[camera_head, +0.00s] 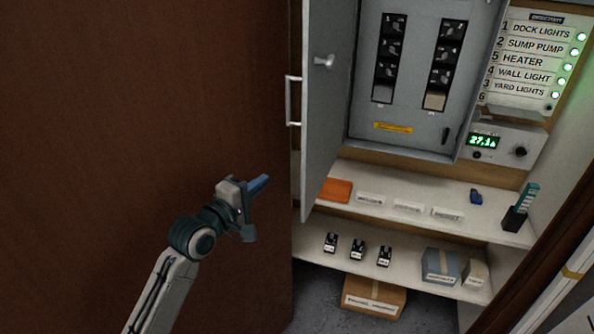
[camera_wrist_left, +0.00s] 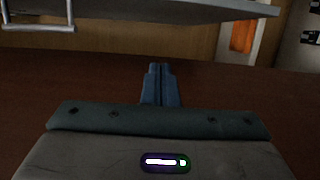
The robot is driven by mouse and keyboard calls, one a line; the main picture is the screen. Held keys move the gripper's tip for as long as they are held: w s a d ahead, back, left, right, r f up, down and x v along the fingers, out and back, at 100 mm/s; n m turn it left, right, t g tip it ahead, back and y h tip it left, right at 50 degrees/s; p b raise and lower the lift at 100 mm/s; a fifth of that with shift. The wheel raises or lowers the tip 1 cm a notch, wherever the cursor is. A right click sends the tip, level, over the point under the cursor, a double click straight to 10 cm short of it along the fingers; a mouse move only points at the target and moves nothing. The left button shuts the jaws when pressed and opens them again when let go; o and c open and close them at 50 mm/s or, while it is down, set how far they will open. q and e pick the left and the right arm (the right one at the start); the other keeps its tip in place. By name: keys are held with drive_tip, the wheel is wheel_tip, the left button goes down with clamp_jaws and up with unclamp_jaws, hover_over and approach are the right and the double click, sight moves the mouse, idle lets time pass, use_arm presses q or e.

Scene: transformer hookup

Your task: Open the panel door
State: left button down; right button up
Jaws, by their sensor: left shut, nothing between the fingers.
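The grey panel door (camera_head: 325,100) stands swung open to the left of the electrical panel (camera_head: 420,70), seen nearly edge-on. A metal bar handle (camera_head: 289,100) sticks out from its left side, and a small knob (camera_head: 324,61) sits on its inner face. My left gripper (camera_head: 259,185) is shut and empty, apart from the door, below and left of the handle. In the left wrist view its blue fingers (camera_wrist_left: 160,84) are together, with the door edge (camera_wrist_left: 180,14) and handle (camera_wrist_left: 38,14) above them. My right gripper is not in view.
A brown surface (camera_head: 140,100) fills the left side. Shelves (camera_head: 420,185) below the panel hold an orange item (camera_head: 336,190), labels, small breakers and boxes. A cardboard box (camera_head: 373,297) stands on the floor. A display unit (camera_head: 485,142) and a label board (camera_head: 540,60) are at right.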

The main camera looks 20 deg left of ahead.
use_arm(q)
drive_tip(key=w+d+p, duration=0.3)
drive_tip(key=w+d, duration=0.3)
drive_tip(key=w, duration=0.2)
drive_tip(key=shift+d, duration=0.35)
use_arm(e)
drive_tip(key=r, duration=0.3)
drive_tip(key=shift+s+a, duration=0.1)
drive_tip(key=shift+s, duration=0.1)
use_arm(q)
drive_tip(key=shift+w+f, duration=0.1)
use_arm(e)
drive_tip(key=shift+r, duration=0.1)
